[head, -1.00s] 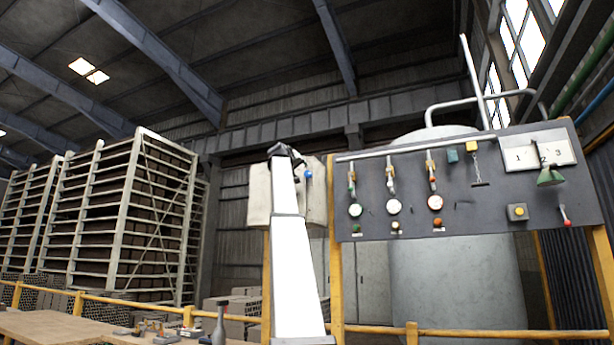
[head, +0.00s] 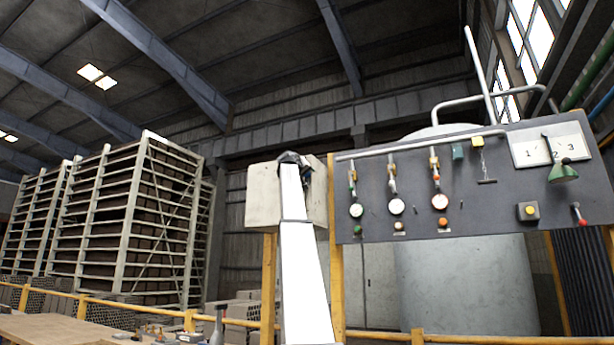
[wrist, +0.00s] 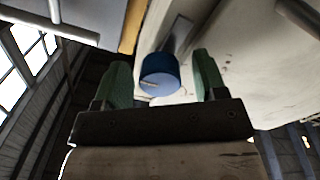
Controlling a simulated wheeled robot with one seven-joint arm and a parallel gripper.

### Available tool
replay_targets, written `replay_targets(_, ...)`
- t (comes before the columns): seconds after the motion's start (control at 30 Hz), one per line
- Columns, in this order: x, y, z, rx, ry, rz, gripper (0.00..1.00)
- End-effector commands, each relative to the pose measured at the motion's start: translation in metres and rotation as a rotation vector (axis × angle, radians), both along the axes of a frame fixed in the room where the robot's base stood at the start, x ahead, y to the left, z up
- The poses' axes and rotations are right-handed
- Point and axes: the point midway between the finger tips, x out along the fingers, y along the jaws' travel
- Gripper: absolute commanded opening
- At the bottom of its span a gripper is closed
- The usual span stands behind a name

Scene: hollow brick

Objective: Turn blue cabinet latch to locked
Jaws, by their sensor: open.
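The blue latch knob (wrist: 160,75) shows in the wrist view, on the face of the pale cabinet (wrist: 265,75), with a grey metal plate behind it. My gripper (wrist: 158,78) is open, and its two green fingers stand on either side of the knob. A small gap shows between the knob and each finger; I cannot tell how deep the knob sits between them. In the head view the cream cabinet (head: 262,200) stands on yellow posts. My arm covers its front there and hides the knob.
A dark panel (head: 460,215) with valves, gauges and knobs stands just right of the cabinet. A yellow rail (head: 130,306) runs along the front. A wooden table (head: 50,328) with small items is at lower left. Tall racks (head: 120,220) stand behind.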

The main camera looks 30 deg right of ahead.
Motion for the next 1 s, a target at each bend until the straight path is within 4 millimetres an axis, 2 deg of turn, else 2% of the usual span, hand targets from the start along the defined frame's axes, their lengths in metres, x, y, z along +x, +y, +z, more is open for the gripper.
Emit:
replay_targets(0.1,-0.0002,0.0001,0.0,0.0,0.0,0.0,0.65)
replay_targets(0.13,-0.0003,0.0,0.0,0.0,0.0,0.0,0.62)
replay_targets(0.27,-0.0004,0.0,0.0001,0.0,0.0,0.0,0.2)
replay_targets(1.0,-0.0013,-0.0004,0.0001,0.025,-0.034,-0.002,0.17)
